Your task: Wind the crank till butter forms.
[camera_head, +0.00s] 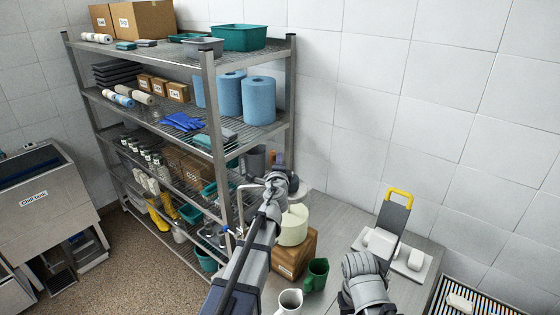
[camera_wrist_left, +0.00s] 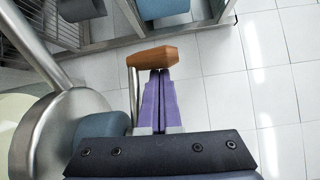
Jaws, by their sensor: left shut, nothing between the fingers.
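The churn shows in the head view as a cream-coloured round vessel (camera_head: 293,227) on a wooden base (camera_head: 296,254). In the left wrist view, part of its metal body (camera_wrist_left: 75,112) is at the left. The crank's brown wooden handle (camera_wrist_left: 152,56) crosses the top of a thin metal arm (camera_wrist_left: 134,95) there. My left gripper (camera_wrist_left: 159,75) is shut and empty, its purple fingertips at the handle's lower edge; I cannot tell if they touch. In the head view my left gripper (camera_head: 277,186) is above the churn, its fingers hard to make out. My right gripper (camera_head: 364,268) is at lower right, fingers unclear. No butter is visible.
A green mug (camera_head: 316,274) and a white jug (camera_head: 289,301) stand in front of the churn. A yellow-handled tool (camera_head: 394,214) and a white tray (camera_head: 416,262) are at right on the metal table (camera_head: 345,225). A loaded wire shelf (camera_head: 208,95) stands at left.

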